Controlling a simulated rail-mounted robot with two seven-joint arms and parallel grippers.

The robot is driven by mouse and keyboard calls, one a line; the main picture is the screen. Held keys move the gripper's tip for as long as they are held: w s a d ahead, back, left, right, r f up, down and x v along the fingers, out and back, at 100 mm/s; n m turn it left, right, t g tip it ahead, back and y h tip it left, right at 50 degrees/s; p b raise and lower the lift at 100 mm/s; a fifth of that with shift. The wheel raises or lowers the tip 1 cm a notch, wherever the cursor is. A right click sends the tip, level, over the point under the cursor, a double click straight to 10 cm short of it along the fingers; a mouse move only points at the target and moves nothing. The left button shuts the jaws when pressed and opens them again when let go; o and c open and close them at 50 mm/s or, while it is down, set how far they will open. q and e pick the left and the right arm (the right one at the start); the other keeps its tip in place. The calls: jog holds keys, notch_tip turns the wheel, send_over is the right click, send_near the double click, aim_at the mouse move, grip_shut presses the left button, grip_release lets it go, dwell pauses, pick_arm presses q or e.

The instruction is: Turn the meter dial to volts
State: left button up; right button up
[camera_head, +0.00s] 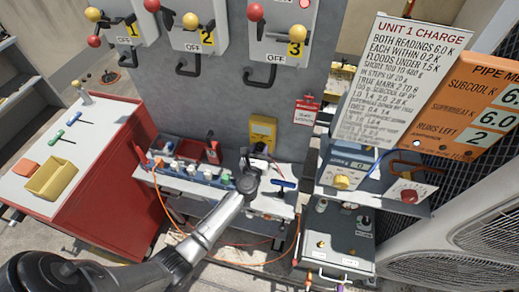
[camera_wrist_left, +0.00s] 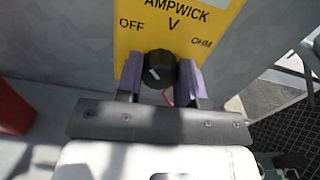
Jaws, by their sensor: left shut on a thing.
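The yellow meter (camera_head: 263,128) stands upright against the grey panel at the back of the bench. In the left wrist view the meter (camera_wrist_left: 186,43) reads AMPWICK, with OFF at the left, V in the middle and OHM at the right. Its black dial (camera_wrist_left: 159,69) has a white mark on the left part of its face, towards the OFF side rather than V. My left gripper (camera_wrist_left: 161,82) is shut on the dial, with a purple-grey finger on each side. In the head view the left gripper (camera_head: 260,163) is just below the meter. My right gripper is out of view.
Several small bottles (camera_head: 195,172) stand in a blue tray left of the gripper. A blue-handled tool (camera_head: 284,184) lies to its right. Three lever switches hang above, the nearest marked 3 (camera_head: 283,30). A red cabinet (camera_head: 85,175) stands left, a blue instrument (camera_head: 375,180) right.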

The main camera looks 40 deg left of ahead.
pick_arm(q)
jog(key=m+p, duration=0.1)
jog(key=m, duration=0.3)
jog(key=shift+r+m+p, duration=0.1)
jog(key=shift+m+p, duration=0.2)
jog(key=shift+p, duration=0.05)
jog(key=shift+m+p, duration=0.5)
jog(key=shift+m, duration=1.3)
jog(key=o, duration=0.9)
jog(key=shift+d, duration=0.1)
jog(key=shift+p+v, duration=0.3)
jog(key=shift+v, duration=6.6)
